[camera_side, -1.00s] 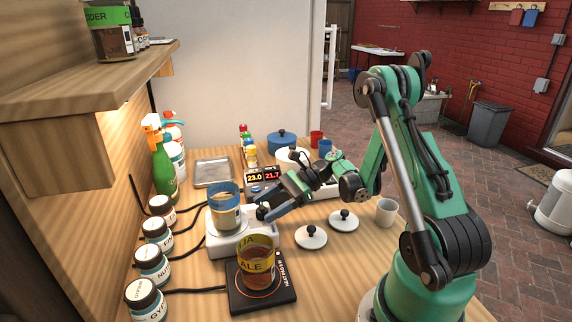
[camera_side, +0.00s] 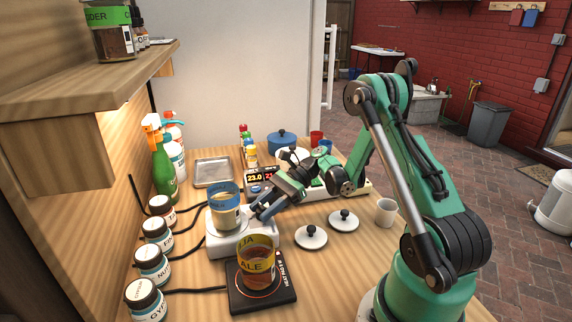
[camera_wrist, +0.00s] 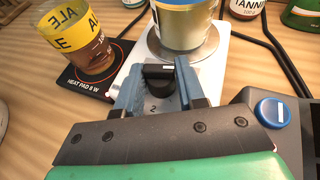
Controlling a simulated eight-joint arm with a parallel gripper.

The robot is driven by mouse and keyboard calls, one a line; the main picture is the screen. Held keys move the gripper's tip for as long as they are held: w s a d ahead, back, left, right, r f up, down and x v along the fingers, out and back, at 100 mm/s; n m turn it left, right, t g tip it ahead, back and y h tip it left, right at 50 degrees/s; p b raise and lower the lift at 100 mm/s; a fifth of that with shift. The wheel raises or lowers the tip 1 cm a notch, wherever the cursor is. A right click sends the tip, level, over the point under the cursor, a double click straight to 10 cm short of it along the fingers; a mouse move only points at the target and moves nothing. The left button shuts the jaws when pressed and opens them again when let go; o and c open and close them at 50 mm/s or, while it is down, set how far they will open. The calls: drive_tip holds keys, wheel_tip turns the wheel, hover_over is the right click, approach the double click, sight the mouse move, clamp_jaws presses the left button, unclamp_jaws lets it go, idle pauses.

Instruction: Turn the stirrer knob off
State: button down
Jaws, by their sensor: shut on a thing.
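The white stirrer (camera_side: 228,243) stands on the wooden bench; a glass jar with a blue rim (camera_side: 225,208) sits on it. In the wrist view the black stirrer knob (camera_wrist: 158,72) is on the stirrer's (camera_wrist: 138,65) front face, with a pale line on top and a "2" printed beside it. My gripper (camera_wrist: 158,84) has one blue finger on each side of the knob and is shut on it. In the side view my gripper (camera_side: 256,213) reaches the stirrer's right side and hides the knob.
A heat pad (camera_side: 262,296) with an amber beaker (camera_side: 257,266) is close in front of the stirrer. Two white lids (camera_side: 311,237) lie to the right.

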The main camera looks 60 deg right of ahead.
drive_tip(key=shift+n+g, duration=0.4)
drive_tip(key=c, duration=0.5)
unclamp_jaws()
drive_tip(key=shift+c, duration=0.2)
drive_tip(key=shift+r, duration=0.1)
wheel_tip(320, 180, up, 20)
